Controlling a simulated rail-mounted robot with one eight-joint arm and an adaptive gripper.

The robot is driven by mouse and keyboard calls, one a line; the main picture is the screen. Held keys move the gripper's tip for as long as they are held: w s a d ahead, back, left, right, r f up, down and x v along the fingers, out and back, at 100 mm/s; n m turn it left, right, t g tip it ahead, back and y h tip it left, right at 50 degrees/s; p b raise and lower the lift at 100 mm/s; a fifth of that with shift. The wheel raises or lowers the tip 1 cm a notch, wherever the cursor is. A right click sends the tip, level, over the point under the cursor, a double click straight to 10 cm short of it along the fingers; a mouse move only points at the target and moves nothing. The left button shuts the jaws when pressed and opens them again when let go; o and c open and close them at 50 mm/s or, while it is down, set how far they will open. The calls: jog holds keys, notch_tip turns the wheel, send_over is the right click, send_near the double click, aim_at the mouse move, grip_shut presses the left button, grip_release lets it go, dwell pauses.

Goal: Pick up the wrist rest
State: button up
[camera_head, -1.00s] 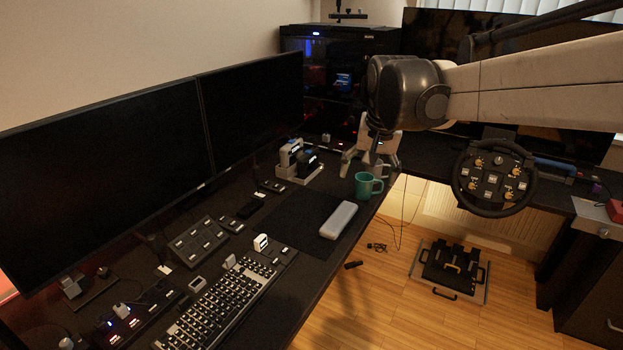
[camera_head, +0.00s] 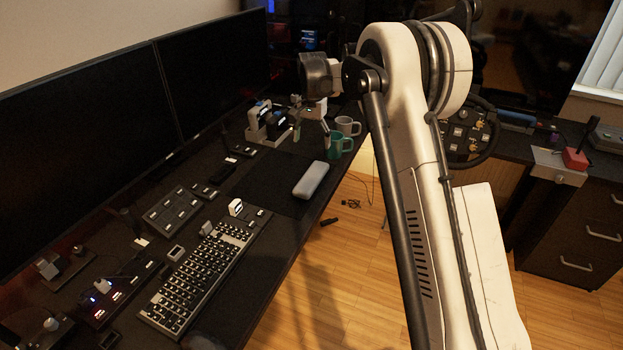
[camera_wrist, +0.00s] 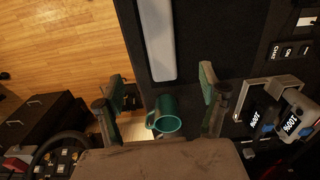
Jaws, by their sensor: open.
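The wrist rest is a pale grey, rounded long block (camera_head: 311,179) lying on the dark desk mat near the desk's front edge, beyond the keyboard. In the wrist view the wrist rest (camera_wrist: 157,40) stands lengthwise at the top centre, cut off by the upper edge. My gripper (camera_head: 312,133) is above the desk farther back than the wrist rest, apart from it. In the wrist view my gripper (camera_wrist: 162,84) has its two fingers spread wide and nothing held. The near end of the wrist rest shows between and beyond the fingertips.
A teal mug (camera_head: 340,145) and a white mug (camera_head: 347,125) stand close to my gripper; the teal mug (camera_wrist: 164,116) appears between the fingers in the wrist view. A device stand (camera_head: 268,122), keyboard (camera_head: 203,275) and two monitors (camera_head: 80,140) are left. Bare mat surrounds the wrist rest.

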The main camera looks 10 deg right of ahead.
aim_at(312, 176)
jog(key=f, duration=0.7)
jog(key=w+f, duration=0.1)
jog(key=f, duration=0.2)
jog(key=shift+f, duration=0.3)
jog(key=shift+s+d+f+b, duration=0.1)
jog(key=shift+f+b, duration=0.1)
jog(key=shift+f, duration=1.15)
jog(key=shift+s+f+b, duration=0.1)
jog(key=shift+f+b, duration=0.05)
jog(key=shift+f, duration=1.15)
jog(key=c, duration=1.5)
jog(key=shift+o, duration=0.2)
jog(key=shift+r, duration=0.1)
